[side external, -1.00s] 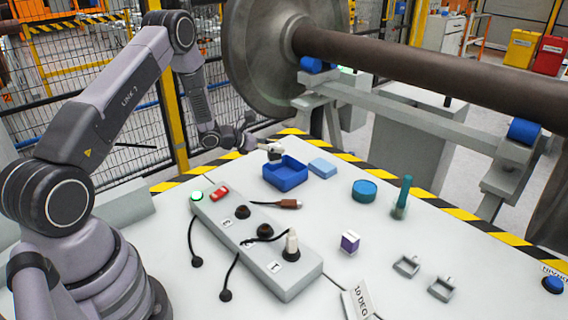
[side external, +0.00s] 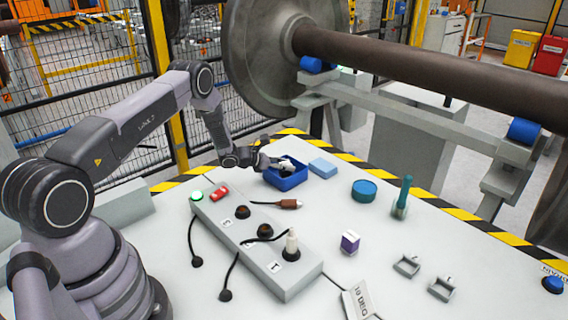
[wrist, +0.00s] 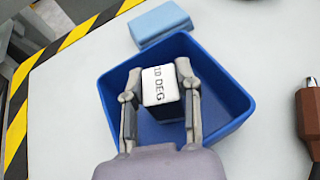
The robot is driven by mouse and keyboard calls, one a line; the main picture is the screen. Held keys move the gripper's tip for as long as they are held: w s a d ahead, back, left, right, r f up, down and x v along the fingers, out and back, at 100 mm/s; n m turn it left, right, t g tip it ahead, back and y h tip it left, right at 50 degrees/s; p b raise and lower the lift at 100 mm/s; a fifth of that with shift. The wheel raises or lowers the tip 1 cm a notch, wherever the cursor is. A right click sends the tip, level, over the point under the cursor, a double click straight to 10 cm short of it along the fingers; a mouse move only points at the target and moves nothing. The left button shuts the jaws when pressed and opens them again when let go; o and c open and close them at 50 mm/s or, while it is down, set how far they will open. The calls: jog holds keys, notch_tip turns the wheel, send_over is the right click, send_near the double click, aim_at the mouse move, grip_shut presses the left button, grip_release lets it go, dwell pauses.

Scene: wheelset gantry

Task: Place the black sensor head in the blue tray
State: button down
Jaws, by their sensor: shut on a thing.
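My gripper (wrist: 158,92) is shut on a small block, apparently the sensor head (wrist: 160,84). It has a white face marked "10 DEG" and a dark lower side. In the wrist view it is between the two fingers, over the inside of the blue tray (wrist: 238,118). In the side view my gripper (side external: 287,165) reaches in over the blue tray (side external: 288,183) from the left.
A light blue block (side external: 323,168) lies just beyond the tray. A teal round container (side external: 364,191), a green bottle (side external: 402,197) and a purple box (side external: 350,241) stand to the right. A grey socket box (side external: 275,262) with cables is in front. A "10 DEG" card (side external: 358,300) lies at the front edge.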

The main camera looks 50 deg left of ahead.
jog(key=shift+f, duration=0.1)
jog(key=c, duration=0.8)
grip_release()
